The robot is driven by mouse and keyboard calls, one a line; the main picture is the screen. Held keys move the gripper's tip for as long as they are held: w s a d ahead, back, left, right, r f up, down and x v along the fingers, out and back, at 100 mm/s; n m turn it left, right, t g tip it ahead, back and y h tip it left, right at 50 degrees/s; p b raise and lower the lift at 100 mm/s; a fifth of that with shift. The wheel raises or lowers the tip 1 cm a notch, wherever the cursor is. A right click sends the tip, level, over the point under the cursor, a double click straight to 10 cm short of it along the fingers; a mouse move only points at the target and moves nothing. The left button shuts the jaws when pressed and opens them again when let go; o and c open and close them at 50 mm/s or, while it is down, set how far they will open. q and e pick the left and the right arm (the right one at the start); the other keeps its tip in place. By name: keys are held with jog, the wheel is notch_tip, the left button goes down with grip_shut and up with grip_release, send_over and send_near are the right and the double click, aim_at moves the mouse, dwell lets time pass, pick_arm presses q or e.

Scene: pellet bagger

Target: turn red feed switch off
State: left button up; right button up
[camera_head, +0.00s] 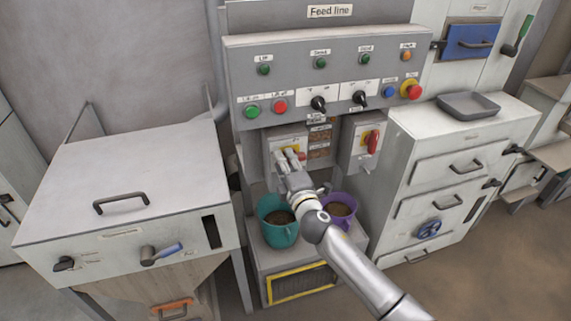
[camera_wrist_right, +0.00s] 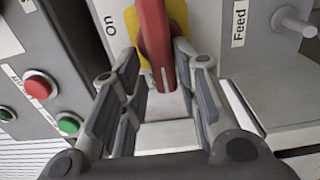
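The red feed switch is a red handle on a yellow plate on the front of a grey box under the "Feed line" panel. In the head view its red handle (camera_head: 301,156) shows just beside my right gripper (camera_head: 292,155), which partly hides it. In the right wrist view the red handle (camera_wrist_right: 155,40) lies between the fingertips of my right gripper (camera_wrist_right: 158,55). The fingers stand apart on either side of it; I see no clear grip. An "On" label (camera_wrist_right: 111,26) and a "Feed" label (camera_wrist_right: 239,22) show beside it. My left gripper is not in view.
A second red switch (camera_head: 373,141) stands to the right. Above is a panel with several buttons and black knobs (camera_head: 318,103). A teal bucket (camera_head: 279,235) and a purple bucket (camera_head: 341,220) stand below my gripper. A white drawer cabinet (camera_head: 425,172) is at the right.

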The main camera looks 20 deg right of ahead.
jog(key=shift+o, duration=0.3)
jog(key=shift+f, duration=0.2)
jog(key=s, duration=1.2)
jog(key=shift+d, duration=0.3)
jog(key=shift+w, duration=0.1)
